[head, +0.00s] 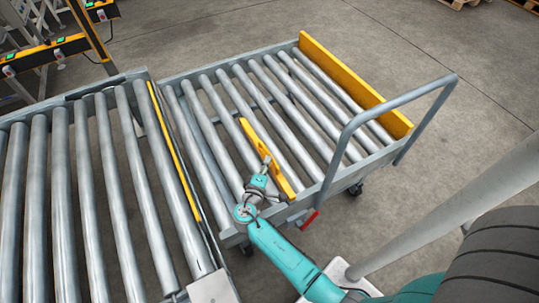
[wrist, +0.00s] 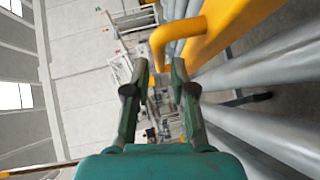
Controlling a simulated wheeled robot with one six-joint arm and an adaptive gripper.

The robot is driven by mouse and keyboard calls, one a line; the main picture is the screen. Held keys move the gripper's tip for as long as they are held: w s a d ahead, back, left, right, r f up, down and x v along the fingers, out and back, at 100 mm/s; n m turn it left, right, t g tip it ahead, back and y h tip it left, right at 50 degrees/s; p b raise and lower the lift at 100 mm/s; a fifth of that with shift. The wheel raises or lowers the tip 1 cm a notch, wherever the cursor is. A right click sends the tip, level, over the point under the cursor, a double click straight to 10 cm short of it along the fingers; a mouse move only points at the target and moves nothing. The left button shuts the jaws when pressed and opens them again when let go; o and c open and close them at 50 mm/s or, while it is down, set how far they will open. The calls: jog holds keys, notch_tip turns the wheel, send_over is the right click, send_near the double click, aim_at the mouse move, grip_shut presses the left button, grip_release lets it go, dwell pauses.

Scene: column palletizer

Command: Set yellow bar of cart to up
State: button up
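The cart (head: 283,54) has grey rollers and a grey push handle (head: 352,122) and stands beside a roller conveyor. Its yellow bar (head: 285,186) shows over the rollers, slanting from upper left to lower right; I cannot tell its exact height. My gripper (head: 265,161) is at the bar's middle in the head view and hides part of it. In the wrist view the bar's bent yellow end (wrist: 160,38) lies just beyond and between the fingertips. My gripper (wrist: 160,66) is open there, with a clear gap between its fingers; contact with the bar cannot be told.
The roller conveyor (head: 62,190) with a yellow edge strip stands close on the cart's left. A yellow end board (head: 350,83) closes the cart's far side. A red lever (head: 303,222) sits low at the cart's near corner. The floor (head: 440,50) to the right is open.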

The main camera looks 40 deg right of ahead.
aim_at(270, 155)
jog(key=shift+x, duration=2.45)
grip_shut()
